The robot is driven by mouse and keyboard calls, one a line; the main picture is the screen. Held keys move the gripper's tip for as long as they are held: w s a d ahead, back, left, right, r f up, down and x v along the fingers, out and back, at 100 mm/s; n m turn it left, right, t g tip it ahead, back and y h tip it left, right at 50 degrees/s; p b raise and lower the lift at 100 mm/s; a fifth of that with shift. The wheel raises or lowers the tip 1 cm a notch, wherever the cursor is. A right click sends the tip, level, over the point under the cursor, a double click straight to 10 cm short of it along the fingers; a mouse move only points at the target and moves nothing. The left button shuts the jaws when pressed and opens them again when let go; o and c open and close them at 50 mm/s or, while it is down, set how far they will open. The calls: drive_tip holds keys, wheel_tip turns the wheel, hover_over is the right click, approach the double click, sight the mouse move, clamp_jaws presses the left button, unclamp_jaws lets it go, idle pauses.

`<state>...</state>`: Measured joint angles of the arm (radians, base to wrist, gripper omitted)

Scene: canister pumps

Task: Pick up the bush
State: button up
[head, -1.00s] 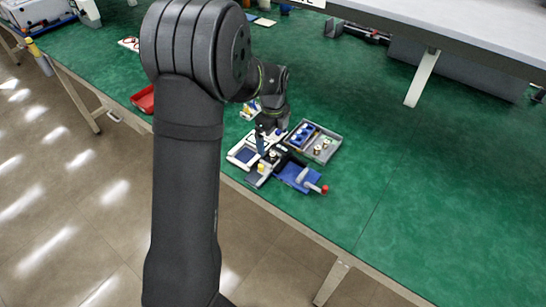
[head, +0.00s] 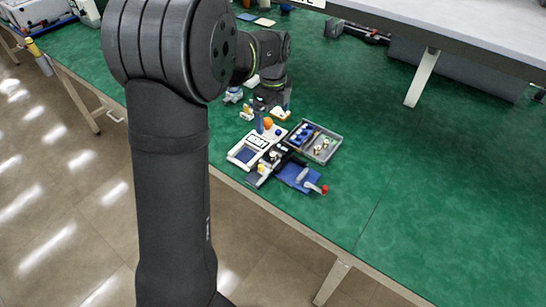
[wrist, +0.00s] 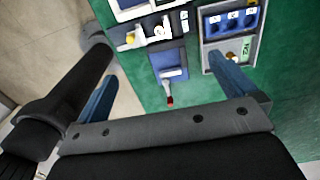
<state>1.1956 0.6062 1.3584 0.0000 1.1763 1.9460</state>
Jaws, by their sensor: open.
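My gripper (head: 272,112) is open and empty above the left side of the work area, behind the white fixture. In the wrist view its two blue fingers are wide apart, with nothing between them (wrist: 170,98). A grey tray (head: 336,151) stands to the right of the gripper on the green table. It holds a blue block and a few small brass and pale parts (head: 323,146). The bush may be among these, but they are too small to tell apart. The tray also shows at upper right in the wrist view (wrist: 252,50), partly hidden by a finger.
The white fixture (head: 245,162) carries a dark label plate. A blue plate with a red-knobbed lever (head: 323,189) lies in front of the tray. An orange round part (head: 268,122) is near my fingers. The table (head: 400,170) is clear to the right; its front edge is close.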

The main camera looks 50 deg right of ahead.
drive_tip(key=shift+r, duration=0.55)
drive_tip(key=shift+c, duration=0.4)
